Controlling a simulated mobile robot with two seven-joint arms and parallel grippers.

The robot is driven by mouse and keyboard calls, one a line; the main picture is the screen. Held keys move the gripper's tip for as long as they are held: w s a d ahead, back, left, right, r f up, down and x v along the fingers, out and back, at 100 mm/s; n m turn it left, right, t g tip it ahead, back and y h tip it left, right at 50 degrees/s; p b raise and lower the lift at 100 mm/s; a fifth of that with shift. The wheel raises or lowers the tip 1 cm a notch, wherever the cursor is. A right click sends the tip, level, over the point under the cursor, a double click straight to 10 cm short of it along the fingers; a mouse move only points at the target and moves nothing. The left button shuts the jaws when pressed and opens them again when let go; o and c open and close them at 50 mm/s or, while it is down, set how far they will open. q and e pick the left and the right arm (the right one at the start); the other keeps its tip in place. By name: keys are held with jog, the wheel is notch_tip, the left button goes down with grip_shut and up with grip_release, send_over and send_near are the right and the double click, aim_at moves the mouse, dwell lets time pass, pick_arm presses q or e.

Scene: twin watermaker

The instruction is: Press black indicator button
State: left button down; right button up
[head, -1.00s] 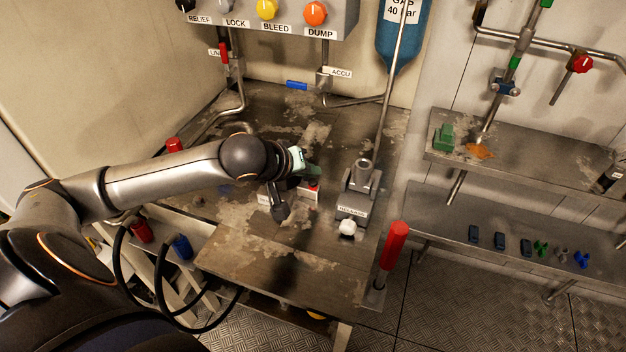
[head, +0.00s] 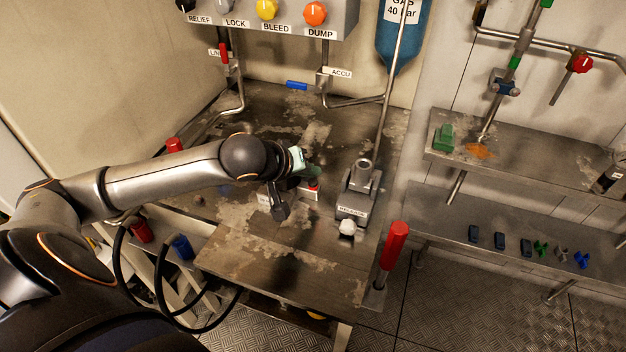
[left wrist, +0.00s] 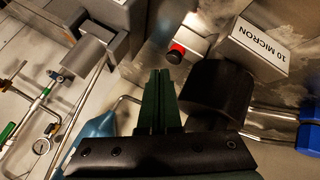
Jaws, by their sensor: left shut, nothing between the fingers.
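A small pale box (head: 311,194) with a red-and-black button (head: 313,184) stands on the worn metal bench, partly hidden by my left gripper in the head view. In the left wrist view the button (left wrist: 175,53) shows a dark cap with red around its top, on the light box (left wrist: 193,42). My left gripper (head: 316,172) has dark green fingers, shut and empty. In the left wrist view its fingertips (left wrist: 160,73) point toward the button and look close to it. I cannot tell whether they touch. My right gripper is not in view.
A box labelled 10 MICRON (left wrist: 257,48) stands beside the button box. A grey device (head: 357,195) with a white knob (head: 347,228) stands to the right on the bench. A red handle (head: 395,245) rises at the bench's right edge. The front of the bench (head: 280,265) is clear.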

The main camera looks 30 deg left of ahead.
pick_arm(q)
jog(key=shift+f, duration=0.1)
dwell(0.3)
jog(key=shift+f, duration=0.3)
jog(key=shift+f, duration=0.5)
dwell(0.7)
jog(key=shift+r, duration=0.1)
jog(key=shift+r+p, duration=0.8)
jog(key=shift+p, duration=0.35)
notch_tip(320, 180, up, 5)
jog(key=p, duration=0.6)
